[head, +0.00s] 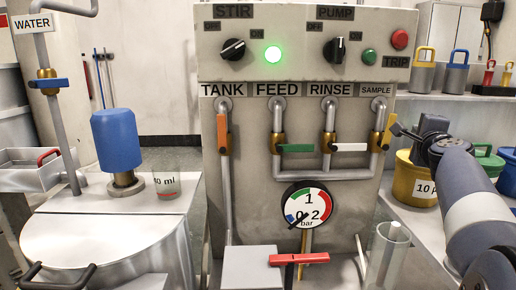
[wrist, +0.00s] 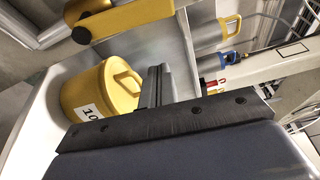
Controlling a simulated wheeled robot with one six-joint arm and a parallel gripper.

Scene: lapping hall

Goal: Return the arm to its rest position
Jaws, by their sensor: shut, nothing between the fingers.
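My arm comes in from the right edge of the head view. My gripper (head: 398,130) points left, close to the yellow lever (head: 389,131) under the SAMPLE label, and looks apart from it, though the gap is hard to judge. In the wrist view my gripper (wrist: 157,78) is shut with nothing held. A yellow lever (wrist: 130,20) crosses the top of that view, near the fingertips. My arm and wrist partly hide the shelf on the right.
The grey panel (head: 300,215) with its valves and gauge stands left of my gripper. A yellow lidded pot (head: 408,180) marked 10 sits on the bench below, with a green-handled pot (head: 489,160) behind my arm. A clear cylinder (head: 385,255) stands at the panel's front right.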

